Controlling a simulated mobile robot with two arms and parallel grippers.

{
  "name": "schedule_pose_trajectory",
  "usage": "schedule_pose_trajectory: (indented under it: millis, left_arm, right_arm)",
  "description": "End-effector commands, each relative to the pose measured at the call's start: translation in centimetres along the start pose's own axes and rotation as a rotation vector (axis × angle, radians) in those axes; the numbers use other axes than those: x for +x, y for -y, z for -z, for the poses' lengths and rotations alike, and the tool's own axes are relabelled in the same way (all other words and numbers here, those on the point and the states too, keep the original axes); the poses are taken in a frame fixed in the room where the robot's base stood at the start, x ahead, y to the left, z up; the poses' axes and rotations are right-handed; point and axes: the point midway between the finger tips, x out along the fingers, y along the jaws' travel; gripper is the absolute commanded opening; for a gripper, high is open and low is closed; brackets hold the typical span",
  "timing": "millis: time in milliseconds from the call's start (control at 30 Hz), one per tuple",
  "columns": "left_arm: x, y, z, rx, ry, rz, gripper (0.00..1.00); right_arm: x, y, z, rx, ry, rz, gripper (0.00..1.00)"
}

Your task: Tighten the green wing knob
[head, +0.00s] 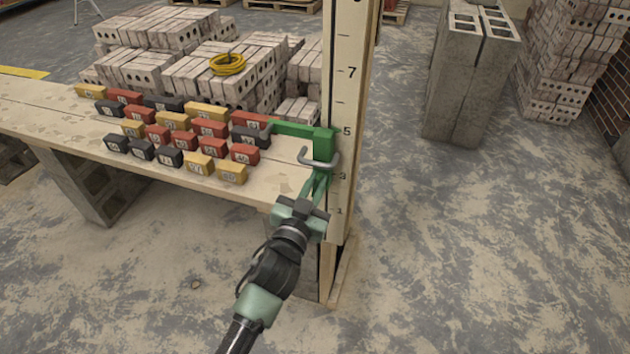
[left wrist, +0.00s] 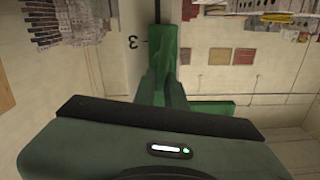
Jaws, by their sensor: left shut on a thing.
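A green clamp (head: 322,143) sits at the end of the plank, against the tall measuring board, with a bent grey metal bar (head: 318,163) across its front. My left gripper (head: 320,176) reaches up from below, its green fingers closed just under this bar. The green wing knob is mostly hidden between the fingers, and its outline blends with them. In the left wrist view the fingers (left wrist: 160,85) meet the green clamp (left wrist: 160,40) in front of the dark palm. My right gripper is in neither view.
Several red, yellow and black numbered blocks (head: 172,121) stand in rows on the plank (head: 270,185), left of the clamp. The measuring board (head: 347,100) rises close beside the gripper. Grey blocks (head: 465,75) stand at the back right. The floor at right is clear.

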Motion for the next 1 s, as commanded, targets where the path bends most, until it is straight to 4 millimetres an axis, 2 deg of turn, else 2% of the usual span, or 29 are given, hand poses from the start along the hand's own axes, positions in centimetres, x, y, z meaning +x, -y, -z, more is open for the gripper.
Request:
schedule_pose_trajectory:
  millis: [400,1000]
  left_arm:
    - [-0.1,-0.8,-0.5,0.386,0.009,-0.002,0.00]
    - [-0.1,-1.6,-1.2,0.958,0.008,-0.001,0.00]
  right_arm:
    - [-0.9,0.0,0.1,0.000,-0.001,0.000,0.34]
    - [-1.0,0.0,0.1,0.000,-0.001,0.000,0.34]
